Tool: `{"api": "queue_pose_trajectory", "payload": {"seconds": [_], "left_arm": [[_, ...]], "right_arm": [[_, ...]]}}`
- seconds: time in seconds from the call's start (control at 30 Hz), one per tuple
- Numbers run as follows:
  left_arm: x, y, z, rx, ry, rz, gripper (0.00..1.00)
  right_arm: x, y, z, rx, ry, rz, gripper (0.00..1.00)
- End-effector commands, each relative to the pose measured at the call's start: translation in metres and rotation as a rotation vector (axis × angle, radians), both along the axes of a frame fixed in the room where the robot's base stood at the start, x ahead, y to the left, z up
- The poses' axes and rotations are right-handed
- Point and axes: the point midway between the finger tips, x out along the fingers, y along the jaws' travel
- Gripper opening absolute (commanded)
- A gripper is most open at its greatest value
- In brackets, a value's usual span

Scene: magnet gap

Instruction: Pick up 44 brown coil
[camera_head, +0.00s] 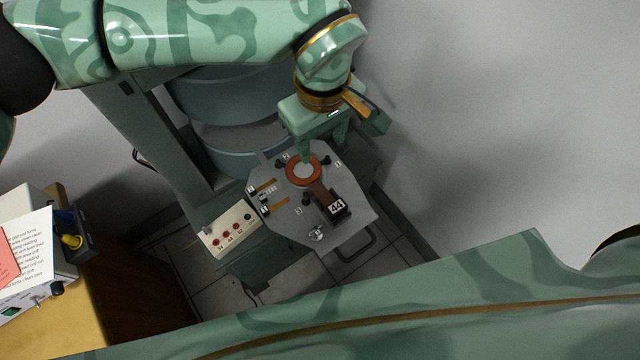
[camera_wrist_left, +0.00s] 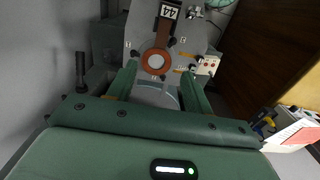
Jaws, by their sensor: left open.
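The brown coil (camera_head: 304,170) is an orange-brown ring with a pale centre and a brown handle ending in a black block labelled 44 (camera_head: 337,206). It lies on the grey plate (camera_head: 345,230). In the left wrist view the coil (camera_wrist_left: 156,62) is just beyond the fingertips, with its 44 label (camera_wrist_left: 168,11) farther off. My left gripper (camera_head: 323,148) is open, its fingers pointing down over the far side of the ring; one finger overlaps the ring's far edge in the head view. Whether it touches cannot be told. My right gripper is not in view.
A pale box with red knobs (camera_head: 231,229) stands left of the plate. Black knobs and brass slots (camera_head: 273,208) are on the plate. A wooden bench (camera_head: 60,320) with papers and an instrument is at lower left. A grey wall is at right.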

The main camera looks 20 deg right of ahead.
Motion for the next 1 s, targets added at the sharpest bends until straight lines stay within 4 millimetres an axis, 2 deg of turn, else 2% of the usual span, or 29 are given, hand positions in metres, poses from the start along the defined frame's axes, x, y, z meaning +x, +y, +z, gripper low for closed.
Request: {"api": "queue_pose_trajectory", "payload": {"seconds": [0.3,0.4,0.63,0.83,1.0], "left_arm": [[-0.001,0.0,-0.076,0.0,0.005,0.0,0.51],[-0.001,0.0,-0.093,0.0,0.003,0.0,0.51],[0.0,0.001,-0.112,0.0,0.002,0.0,0.51],[0.004,0.005,-0.146,0.0,0.005,0.001,0.51],[0.004,0.005,-0.156,0.0,0.001,-0.001,0.51]], "right_arm": [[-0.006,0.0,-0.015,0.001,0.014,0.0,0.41],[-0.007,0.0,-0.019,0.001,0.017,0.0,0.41],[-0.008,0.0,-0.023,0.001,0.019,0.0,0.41],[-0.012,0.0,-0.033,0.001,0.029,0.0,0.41],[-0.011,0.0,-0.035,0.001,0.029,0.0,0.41]]}}
